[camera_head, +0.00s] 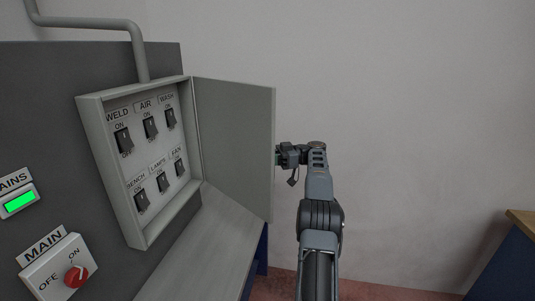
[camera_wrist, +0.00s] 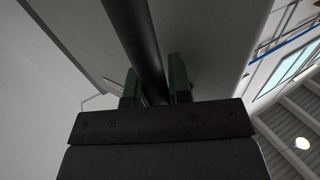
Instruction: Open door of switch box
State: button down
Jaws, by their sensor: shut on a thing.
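The switch box (camera_head: 139,236) is a grey case on a dark panel at the left of the head view. Its door (camera_head: 236,143) stands wide open, swung out to the right on its hinge side. Several black switches show inside, under labels such as WELD, AIR and WASH. My gripper (camera_head: 280,156) is at the door's free right edge. In the wrist view my gripper (camera_wrist: 158,90) has its green-padded fingers shut on a dark bar, the door handle (camera_wrist: 135,35), in front of the grey door face (camera_wrist: 210,40). The handle is hidden behind the door in the head view.
A MAIN switch (camera_head: 76,275) with a red knob and a green-lit MAINS indicator (camera_head: 20,201) are at the lower left. A grey ledge (camera_head: 200,245) runs below the door. A blue cabinet with a wooden top (camera_head: 520,220) stands at the far right. The white wall right of my arm is clear.

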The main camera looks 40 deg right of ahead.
jog(key=shift+s+d, duration=0.2)
jog(key=shift+d, duration=0.2)
jog(key=c, duration=1.5)
grip_release()
jog(key=shift+r, duration=0.1)
jog(key=shift+o, duration=0.8)
jog(key=shift+s+d+r, duration=0.1)
jog(key=shift+s+d, duration=0.15)
jog(key=shift+s, duration=0.15)
jog(key=shift+a, duration=0.1)
jog(key=shift+w+a, duration=0.1)
jog(key=shift+w+a, duration=0.1)
